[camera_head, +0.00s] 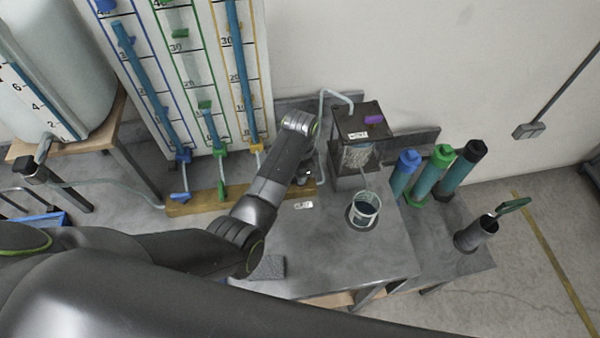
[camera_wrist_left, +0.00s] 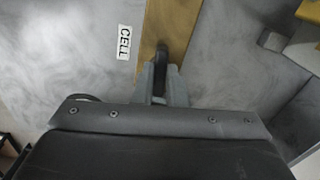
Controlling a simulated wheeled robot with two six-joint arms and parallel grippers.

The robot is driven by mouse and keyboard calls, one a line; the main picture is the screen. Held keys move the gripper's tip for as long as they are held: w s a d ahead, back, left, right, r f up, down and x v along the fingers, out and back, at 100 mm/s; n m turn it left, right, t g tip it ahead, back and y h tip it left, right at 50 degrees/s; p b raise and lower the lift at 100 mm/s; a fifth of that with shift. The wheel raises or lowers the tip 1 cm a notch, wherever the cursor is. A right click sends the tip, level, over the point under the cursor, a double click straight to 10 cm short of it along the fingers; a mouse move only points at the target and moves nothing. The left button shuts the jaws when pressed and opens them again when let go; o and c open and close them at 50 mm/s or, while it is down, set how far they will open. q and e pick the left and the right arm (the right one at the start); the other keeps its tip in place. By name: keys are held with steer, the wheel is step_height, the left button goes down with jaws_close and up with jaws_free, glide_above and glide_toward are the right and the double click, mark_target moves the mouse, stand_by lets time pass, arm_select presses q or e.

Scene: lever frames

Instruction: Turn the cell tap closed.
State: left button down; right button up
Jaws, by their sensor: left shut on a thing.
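The cell tap's dark lever (camera_wrist_left: 162,62) stands over a wooden board (camera_wrist_left: 166,30), beside a white label (camera_wrist_left: 124,42) reading CELL. My left gripper (camera_wrist_left: 162,84) has its two grey fingers closed around the lever, one on each side. In the head view the left gripper (camera_head: 304,174) is small and partly hidden behind my wrist, at the right end of the wooden board (camera_head: 190,207). The tap itself is hidden there. My right gripper is in neither view.
A black-topped box (camera_head: 362,118) with a tube and a glass beaker (camera_head: 364,211) stand right of the gripper. Blue, green and black capped cylinders (camera_head: 430,172) stand further right. A panel of scaled tubes (camera_head: 190,70) rises behind.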

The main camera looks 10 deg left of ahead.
arm_select(q)
steer(key=shift+m, duration=0.7)
steer(key=c, duration=1.5)
jaws_free()
steer(key=shift+o, duration=0.2)
steer(key=shift+w, duration=0.1)
